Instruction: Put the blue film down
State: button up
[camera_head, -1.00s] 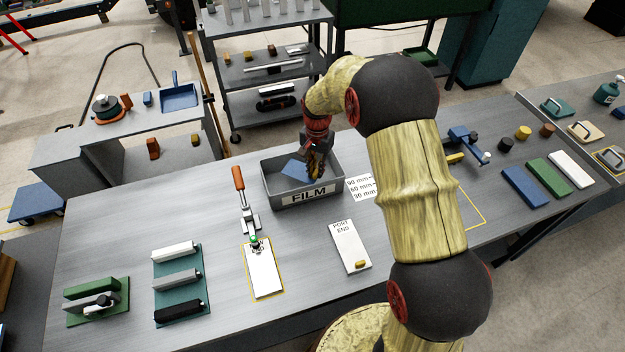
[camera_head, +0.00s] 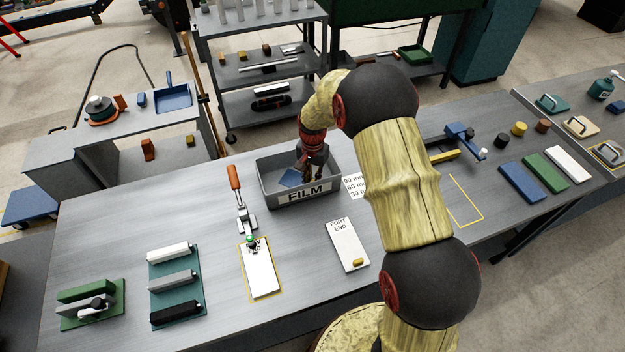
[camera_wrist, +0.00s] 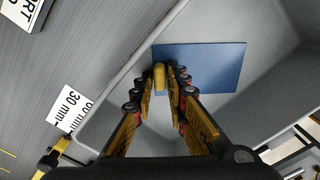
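The blue film (camera_wrist: 212,66) is a flat blue rectangle inside the grey bin marked FILM (camera_head: 306,193). In the wrist view it appears to lie flat on the bin's pale floor; in the head view part of the film (camera_head: 290,178) shows above the bin's front wall. A small yellow tab (camera_wrist: 160,76) stands at the film's left edge in the wrist view. My gripper (camera_wrist: 160,80) reaches down into the bin with a finger on each side of this tab. Narrow gaps show between tab and fingers, so it looks open. In the head view my gripper (camera_head: 314,168) is partly hidden by the bin.
A label with millimetre marks (camera_head: 354,186) lies right of the bin. A PORT END plate (camera_head: 347,244) and a toggle clamp (camera_head: 241,205) stand nearer.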

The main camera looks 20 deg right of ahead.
jog(key=shift+o, duration=1.4)
jog(key=shift+r, duration=0.1)
jog(key=s+a+r+n+t+p, duration=0.1)
jog(key=s+r, duration=0.2)
jog(key=r, duration=0.8)
jog(key=s+r+n+p, duration=0.1)
jog(key=s+r, duration=0.1)
jog(key=r, duration=1)
jog(key=s+a+r+n+t, duration=0.2)
jog(key=s+r, duration=0.6)
jog(key=s, duration=0.2)
jog(key=s+r+n+t, duration=0.1)
jog(key=s+n, duration=0.1)
jog(key=s, duration=0.6)
jog(key=s+a+r+n+t, duration=0.1)
jog(key=s+r+n, duration=0.1)
jog(key=s, duration=0.7)
jog(key=shift+r+n+t, duration=0.3)
jog(key=shift+n, duration=0.2)
